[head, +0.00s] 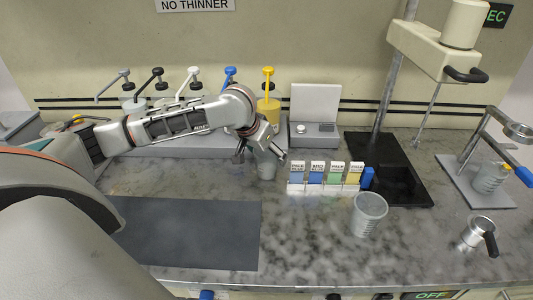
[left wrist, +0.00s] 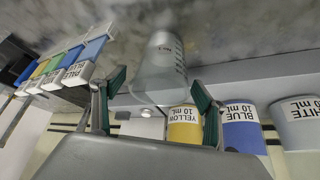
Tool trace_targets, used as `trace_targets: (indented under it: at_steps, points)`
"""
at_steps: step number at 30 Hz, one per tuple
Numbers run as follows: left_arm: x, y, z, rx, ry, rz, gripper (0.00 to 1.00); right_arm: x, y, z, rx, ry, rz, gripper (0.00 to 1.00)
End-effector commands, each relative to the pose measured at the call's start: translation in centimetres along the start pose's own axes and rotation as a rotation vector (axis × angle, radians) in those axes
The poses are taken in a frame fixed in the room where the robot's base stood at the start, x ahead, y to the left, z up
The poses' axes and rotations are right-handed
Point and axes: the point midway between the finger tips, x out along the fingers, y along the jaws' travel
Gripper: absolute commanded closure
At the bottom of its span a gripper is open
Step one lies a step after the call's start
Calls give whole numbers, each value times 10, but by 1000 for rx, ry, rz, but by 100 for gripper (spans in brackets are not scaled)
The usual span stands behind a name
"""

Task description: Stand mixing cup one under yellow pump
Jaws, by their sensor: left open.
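The yellow pump (head: 268,84) stands at the right end of the pump row at the back; its labelled yellow bottle (left wrist: 185,122) also shows in the left wrist view. A clear mixing cup (head: 266,167) stands on the counter just in front of it. The same cup (left wrist: 162,62) shows upright markings between my fingers in the left wrist view. My left gripper (head: 261,155) is open, its fingers apart on either side of the cup and partly hiding it. A second clear cup (head: 369,216) stands front right. I cannot read which is cup one. My right gripper is out of view.
Several coloured labelled blocks (head: 334,177) stand in a rack to the right of the gripper. A scale (head: 315,131) is behind them. A black stand base (head: 395,160) lies further right. A dark mat (head: 190,235) at front left is bare.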

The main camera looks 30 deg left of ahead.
Motion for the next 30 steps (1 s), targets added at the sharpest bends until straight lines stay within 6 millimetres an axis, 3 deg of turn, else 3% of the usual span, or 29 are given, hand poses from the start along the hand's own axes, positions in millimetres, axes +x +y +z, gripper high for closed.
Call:
trace_targets:
  at_steps: [5, 13, 21, 30]
  points:
    - [-10, 0, -2, 1, 2, -1, 27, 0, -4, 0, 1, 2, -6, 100]
    - [-63, -1, -4, 1, 4, -1, 27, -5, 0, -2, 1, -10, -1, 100]
    - [-108, 0, -2, 1, 3, -1, 27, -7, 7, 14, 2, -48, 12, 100]
    - [-123, 0, -1, 0, 0, 0, 27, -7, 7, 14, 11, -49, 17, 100]
